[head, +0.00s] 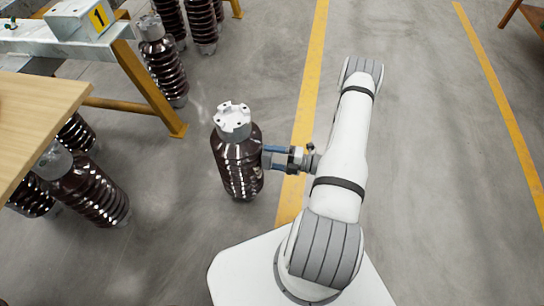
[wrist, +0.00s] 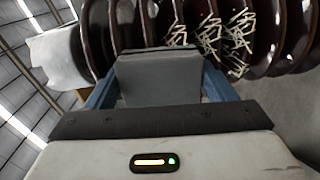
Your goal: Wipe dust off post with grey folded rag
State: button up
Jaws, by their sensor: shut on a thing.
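The post (head: 238,165) is a dark brown ribbed insulator with a pale metal cap, standing upright on the floor left of my arm. In the wrist view its ribs (wrist: 125,25) run across the top, with the cap at the left. Pale scribbled dust marks (wrist: 208,35) lie on several ribs, above and right of the rag. My gripper (head: 270,158) is at the post's right side, its blue fingers shut on the grey folded rag (wrist: 158,78). The rag is right at the ribs; I cannot tell whether it touches them. It hides part of the ribs behind it.
Other brown ribbed posts stand at the left (head: 88,190) and upper left (head: 165,65). A wooden tabletop (head: 35,115) and a bench with yellow legs (head: 150,85) are at the left. Yellow lines (head: 308,85) mark the floor. Open floor lies beyond the post and at the right.

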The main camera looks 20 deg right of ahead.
jog(key=shift+a+f+b, duration=0.1)
jog(key=shift+f+b, duration=1.25)
jog(key=shift+f, duration=0.4)
jog(key=shift+r+p, duration=4)
jog(key=shift+r, duration=1.45)
jog(key=shift+f, duration=0.1)
jog(key=shift+v, duration=3.05)
jog(key=shift+b+v, duration=0.3)
jog(key=shift+v, duration=1.2)
